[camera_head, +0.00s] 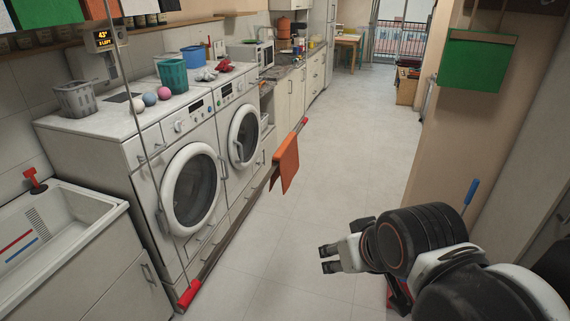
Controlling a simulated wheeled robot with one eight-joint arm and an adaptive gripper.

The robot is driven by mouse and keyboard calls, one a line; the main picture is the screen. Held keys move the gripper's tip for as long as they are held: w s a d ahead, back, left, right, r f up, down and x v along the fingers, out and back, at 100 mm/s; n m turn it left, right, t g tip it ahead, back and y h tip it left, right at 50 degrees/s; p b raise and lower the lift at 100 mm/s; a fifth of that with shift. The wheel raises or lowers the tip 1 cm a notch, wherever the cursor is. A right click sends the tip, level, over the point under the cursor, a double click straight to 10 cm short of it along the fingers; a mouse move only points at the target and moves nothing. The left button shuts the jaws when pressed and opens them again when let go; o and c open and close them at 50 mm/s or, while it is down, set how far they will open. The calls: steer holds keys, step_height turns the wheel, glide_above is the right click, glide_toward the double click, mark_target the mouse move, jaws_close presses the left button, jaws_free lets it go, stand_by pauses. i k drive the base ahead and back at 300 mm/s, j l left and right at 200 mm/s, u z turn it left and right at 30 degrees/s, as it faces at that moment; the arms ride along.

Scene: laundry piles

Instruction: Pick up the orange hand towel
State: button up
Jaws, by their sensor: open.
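The orange hand towel (286,163) hangs over a thin rail with red ends, in front of the washing machines near the middle of the view. Its lower edge hangs free above the floor. My gripper (326,259) is at the lower right of the towel, nearer to me, with its two fingers apart and pointing left. It is empty and well clear of the towel.
Two white front-loading machines (150,118) stand at the left, with baskets, balls and cloths on top. A white sink (45,235) is at the lower left. A green cloth (478,60) hangs at the upper right. The pale tiled floor (345,135) is clear along the middle.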

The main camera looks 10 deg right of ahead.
mark_target(287, 155)
steer(key=i+j+z, duration=0.3)
steer(key=j, duration=0.3)
steer(key=i+j+z, duration=0.1)
steer(key=i+j, duration=0.15)
steer(key=j, duration=0.1)
